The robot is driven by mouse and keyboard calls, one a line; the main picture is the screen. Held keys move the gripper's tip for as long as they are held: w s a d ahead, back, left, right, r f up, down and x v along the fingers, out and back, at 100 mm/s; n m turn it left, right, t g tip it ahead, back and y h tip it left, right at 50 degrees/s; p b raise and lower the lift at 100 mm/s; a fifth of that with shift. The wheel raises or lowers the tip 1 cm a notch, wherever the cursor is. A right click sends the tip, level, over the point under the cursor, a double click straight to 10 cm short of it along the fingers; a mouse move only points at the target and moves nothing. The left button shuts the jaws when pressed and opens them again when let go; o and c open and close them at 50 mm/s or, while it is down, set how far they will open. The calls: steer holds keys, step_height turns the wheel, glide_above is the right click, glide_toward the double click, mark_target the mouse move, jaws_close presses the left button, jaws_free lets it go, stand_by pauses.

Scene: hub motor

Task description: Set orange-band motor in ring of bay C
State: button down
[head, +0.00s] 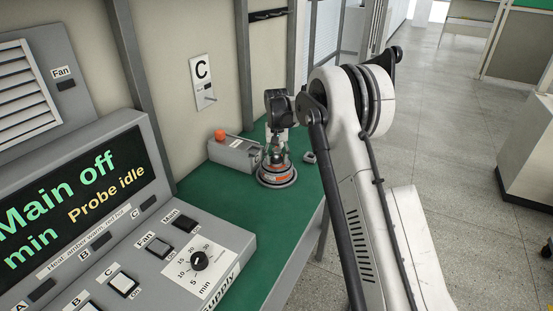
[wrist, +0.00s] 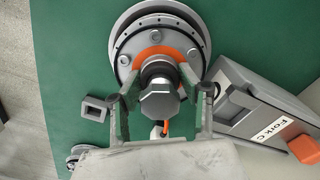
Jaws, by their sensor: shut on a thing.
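The orange-band motor (head: 279,168) is upright at the ring of bay C (head: 277,182) on the green bench top. In the wrist view, the motor's orange band (wrist: 150,51) shows around its dark shaft, and the pale rim of the ring (wrist: 121,22) shows around the motor's disc. I cannot tell whether the motor is fully down in the ring. My gripper (head: 279,150) points down from above; in the wrist view its two fingers (wrist: 158,82) are on either side of the shaft, shut on the motor. The far side of the ring is partly hidden.
The grey Fork C box (wrist: 258,110) with an orange knob (head: 220,135) stands close beside the ring. A small grey square block (wrist: 95,108) lies on the other side. The supply panel (head: 150,270) is in front.

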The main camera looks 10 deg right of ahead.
steer(key=shift+f, duration=0.25)
steer(key=c, duration=1)
jaws_free()
step_height(320, 180, up, 11)
steer(key=shift+r, duration=0.15)
steer(key=shift+s+r, duration=0.15)
steer(key=shift+r, duration=0.45)
steer(key=s+r+t, duration=0.2)
steer(key=s+r, duration=0.5)
steer(key=s, duration=0.4)
steer(key=s+r+t, duration=0.1)
steer(key=s+r, duration=0.7)
steer(key=s, duration=0.4)
steer(key=s+f+t, duration=0.2)
steer(key=s+f, duration=0.2)
steer(key=s, duration=0.9)
steer(key=s+f+n+t, duration=0.1)
steer(key=s+f, duration=0.3)
steer(key=s, duration=0.9)
steer(key=shift+t, duration=0.6)
